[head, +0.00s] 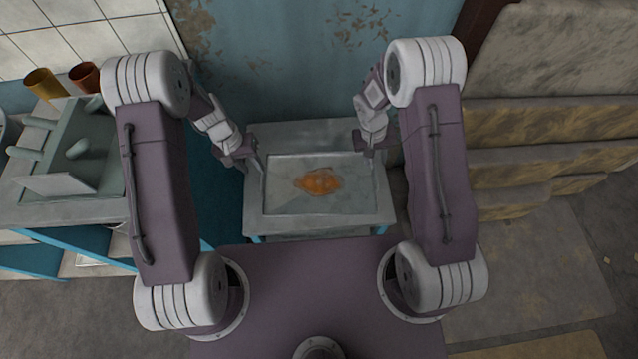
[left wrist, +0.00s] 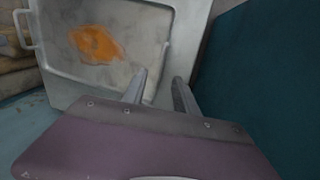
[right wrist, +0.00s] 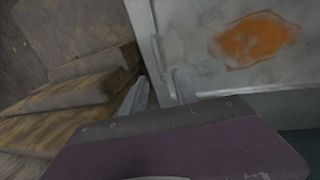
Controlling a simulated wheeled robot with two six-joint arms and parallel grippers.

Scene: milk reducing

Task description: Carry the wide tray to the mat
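The wide tray (head: 285,207) is grey with a raised rim and lies flat on a small grey table (head: 319,226). An orange-brown stain marks its middle. A handle (left wrist: 23,28) shows on the tray's far side in the left wrist view. My left gripper (head: 259,166) is at the tray's left edge, its two fingers apart in the left wrist view (left wrist: 160,88). My right gripper (head: 370,152) is at the tray's right edge, fingers apart in the right wrist view (right wrist: 158,90). Neither visibly grips the tray. I cannot surely make out the mat.
A side table (head: 60,208) on the left holds a grey object with pegs (head: 85,150), a yellow cup (head: 44,83) and a brown cup (head: 84,76). A stained blue wall (head: 290,50) stands behind the tray. Stone steps (head: 540,130) rise on the right.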

